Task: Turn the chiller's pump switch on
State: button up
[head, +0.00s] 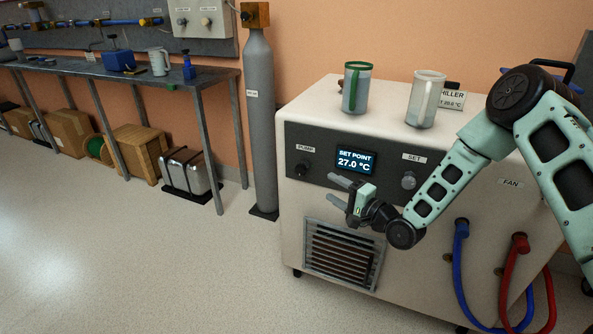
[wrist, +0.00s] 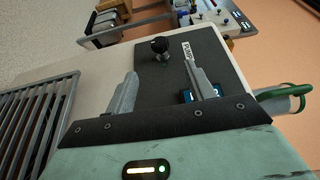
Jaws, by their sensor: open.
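The chiller (head: 295,225) is a large cream cabinet with a dark control panel. The pump switch (head: 301,170) is a black knob under the PUMP label (head: 306,149) at the panel's left. In the wrist view the knob (wrist: 159,46) shows beyond my fingertips, next to the PUMP label (wrist: 188,51), with nothing touching it. My gripper (head: 337,190) is open and empty, in front of the panel below the display, with its fingers pointing left toward the knob. The display (head: 355,162) reads SET POINT 27.0 °C. Which way the knob is turned is too small to tell.
A SET knob (head: 409,181) sits right of the display. Two mugs, one with a green rim (head: 356,88) and one pale (head: 425,100), stand on top. A grey gas cylinder (head: 260,120) stands left of the chiller. Blue (head: 460,265) and red (head: 515,275) hoses hang at the front right.

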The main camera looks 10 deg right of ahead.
aim_at(302, 167)
jog(key=b+x, duration=0.1)
jog(key=x, duration=1.4)
jog(key=shift+w+a, duration=0.15)
jog(key=shift+w, duration=0.05)
jog(key=c, duration=1)
